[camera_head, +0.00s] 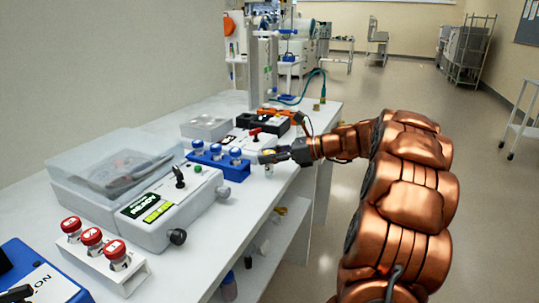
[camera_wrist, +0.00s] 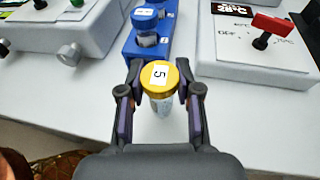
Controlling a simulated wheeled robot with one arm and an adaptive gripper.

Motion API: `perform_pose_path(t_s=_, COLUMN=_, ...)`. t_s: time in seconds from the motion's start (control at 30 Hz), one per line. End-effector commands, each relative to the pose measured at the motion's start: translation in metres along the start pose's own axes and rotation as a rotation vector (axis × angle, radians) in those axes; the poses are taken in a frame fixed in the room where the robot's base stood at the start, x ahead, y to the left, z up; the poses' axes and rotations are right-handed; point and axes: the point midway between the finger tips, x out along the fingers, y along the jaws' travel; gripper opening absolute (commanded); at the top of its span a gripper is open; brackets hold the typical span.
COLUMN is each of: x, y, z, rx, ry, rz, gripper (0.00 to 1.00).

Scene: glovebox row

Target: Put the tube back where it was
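The tube (camera_wrist: 160,103) has a yellow-gold cap marked 5 and a clear body. It is between the two fingers of my gripper (camera_wrist: 159,88), which look closed against its sides just below the cap. In the head view, my gripper (camera_head: 272,157) is over the front edge area of the bench, with the tube (camera_head: 268,168) at its tip, right of the blue rack. The tube looks roughly upright; I cannot tell whether its bottom touches the bench. The blue rack (camera_head: 232,171) holds blue-capped tubes; it also shows just beyond the tube in the wrist view (camera_wrist: 133,49).
A grey device with a black lever (camera_head: 172,214) stands left of the blue rack, and a device with a red switch (camera_head: 252,140) stands beyond it. A white rack (camera_head: 126,277) holds red-capped tubes in front. Bare bench top (camera_wrist: 240,115) lies right of the tube.

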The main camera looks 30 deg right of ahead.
Motion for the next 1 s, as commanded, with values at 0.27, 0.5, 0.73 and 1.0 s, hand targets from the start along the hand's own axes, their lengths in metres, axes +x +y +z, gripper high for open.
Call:
perform_pose_path(t_s=0.27, x=0.000, y=0.000, z=0.000, rx=0.000, ry=0.000, rz=0.000, gripper=0.58)
perform_pose_path(t_s=0.5, x=0.000, y=0.000, z=0.000, rx=0.000, ry=0.000, rz=0.000, gripper=0.58)
perform_pose_path(t_s=0.73, x=-0.016, y=-0.001, z=0.005, rx=-0.001, ry=-0.002, rz=-0.002, gripper=0.58)
perform_pose_path(t_s=1.0, x=-0.068, y=-0.001, z=0.005, rx=0.000, ry=-0.002, rz=-0.002, gripper=0.58)
